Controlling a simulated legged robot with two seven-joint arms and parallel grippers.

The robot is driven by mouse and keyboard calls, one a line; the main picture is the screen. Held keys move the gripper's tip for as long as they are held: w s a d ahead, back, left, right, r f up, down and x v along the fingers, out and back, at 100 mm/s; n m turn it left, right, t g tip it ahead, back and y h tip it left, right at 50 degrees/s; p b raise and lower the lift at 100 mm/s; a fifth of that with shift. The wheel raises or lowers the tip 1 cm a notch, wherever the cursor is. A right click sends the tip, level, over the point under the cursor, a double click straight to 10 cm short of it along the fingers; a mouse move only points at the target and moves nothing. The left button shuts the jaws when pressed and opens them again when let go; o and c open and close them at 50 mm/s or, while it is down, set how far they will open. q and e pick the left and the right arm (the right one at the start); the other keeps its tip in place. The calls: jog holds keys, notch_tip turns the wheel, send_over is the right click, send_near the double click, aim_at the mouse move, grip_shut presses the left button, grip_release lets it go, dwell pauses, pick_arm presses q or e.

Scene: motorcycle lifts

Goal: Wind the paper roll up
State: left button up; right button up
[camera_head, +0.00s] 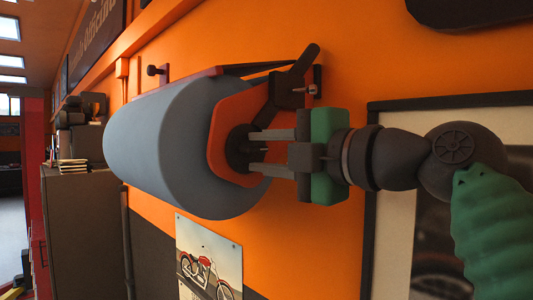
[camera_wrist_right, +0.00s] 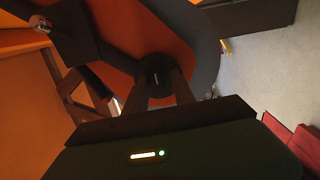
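The paper roll (camera_head: 165,140) is a big grey-blue cylinder held sideways on a wall holder. An orange end plate (camera_head: 225,125) with a black round hub (camera_head: 238,150) covers its near end. A black crank-like bar (camera_head: 292,80) rises at the holder's upper right. My right gripper (camera_head: 252,150) points left at the hub, its two fingers apart with their tips at the hub. The wrist view also shows the fingertips (camera_wrist_right: 158,82) at the hub (camera_wrist_right: 157,68); whether they press on it I cannot tell. No loose paper end shows. My left gripper is not in view.
An orange wall (camera_head: 390,50) stands behind the roll. A framed picture (camera_head: 385,200) hangs at the right, behind my right arm, and a motorcycle poster (camera_head: 208,255) hangs below the roll. A grey cabinet (camera_head: 85,225) with items on top stands at the left.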

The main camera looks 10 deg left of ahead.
jog(key=shift+s+r, duration=0.1)
jog(key=shift+s+d, duration=0.1)
jog(key=shift+s, duration=0.05)
jog(key=b+v, duration=0.5)
jog(key=v, duration=1.1)
jog(key=shift+d, duration=0.35)
jog(key=shift+a, duration=0.2)
